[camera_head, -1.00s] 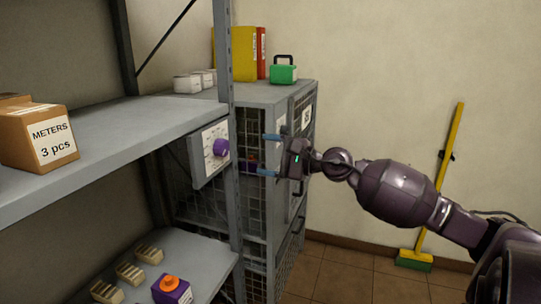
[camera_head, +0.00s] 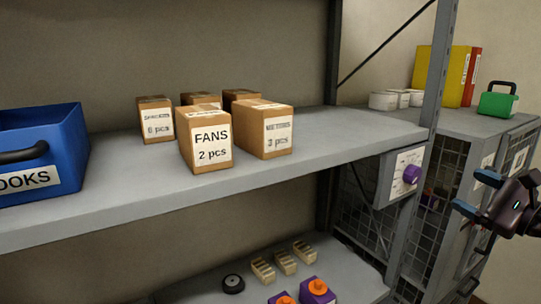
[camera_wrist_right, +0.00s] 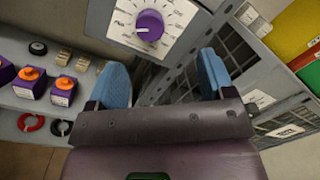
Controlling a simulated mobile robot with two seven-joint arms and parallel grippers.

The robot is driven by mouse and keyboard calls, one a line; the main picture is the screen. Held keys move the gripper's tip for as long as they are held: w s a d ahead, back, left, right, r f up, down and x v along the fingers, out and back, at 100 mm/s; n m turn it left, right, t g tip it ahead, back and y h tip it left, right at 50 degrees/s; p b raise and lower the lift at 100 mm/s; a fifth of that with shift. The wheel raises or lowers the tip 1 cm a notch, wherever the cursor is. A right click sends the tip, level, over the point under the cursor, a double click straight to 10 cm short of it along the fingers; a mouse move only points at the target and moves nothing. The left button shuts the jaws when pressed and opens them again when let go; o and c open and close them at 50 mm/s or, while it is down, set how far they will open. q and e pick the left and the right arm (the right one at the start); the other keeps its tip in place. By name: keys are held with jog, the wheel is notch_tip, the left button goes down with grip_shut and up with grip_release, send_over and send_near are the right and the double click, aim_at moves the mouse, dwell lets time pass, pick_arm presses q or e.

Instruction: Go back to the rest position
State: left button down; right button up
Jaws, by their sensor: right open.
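My right gripper (camera_head: 470,192) is at the right edge of the head view, in front of the mesh cabinet. Its two blue fingers are apart with nothing between them. In the right wrist view the open fingers (camera_wrist_right: 160,82) point toward a panel with a purple dial (camera_wrist_right: 149,25), apart from it. The same purple dial (camera_head: 411,174) shows in the head view, on a white scale plate fixed at the shelf's right end. My left gripper is not in view.
The grey shelf (camera_head: 300,168) carries several cardboard boxes and a blue bin (camera_head: 75,135). Purple units with orange knobs (camera_head: 318,290) stand on the lower shelf. The mesh cabinet (camera_head: 460,125) holds a green case (camera_head: 497,100), white rolls and yellow and red binders on top.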

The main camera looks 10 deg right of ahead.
jog(key=s+a+f+m+h+p, duration=0.1)
jog(key=s+f+m+h, duration=0.3)
jog(key=f+m, duration=0.95)
jog(key=s+a+f+m+h+p, duration=0.2)
jog(key=s+f+m+h, duration=0.4)
jog(key=m, duration=1.5)
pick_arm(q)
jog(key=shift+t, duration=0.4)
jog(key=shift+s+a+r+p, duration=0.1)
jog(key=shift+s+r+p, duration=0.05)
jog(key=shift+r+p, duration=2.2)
pick_arm(e)
jog(key=s+a+f+m+g+y, duration=0.3)
jog(key=s+a+f+m+g, duration=0.3)
jog(key=s+a+f+m, duration=0.6)
jog(key=shift+s+a+f+m+g+b, duration=0.4)
jog(key=shift+s+a+f, duration=1.35)
jog(key=shift+s+a, duration=1.5)
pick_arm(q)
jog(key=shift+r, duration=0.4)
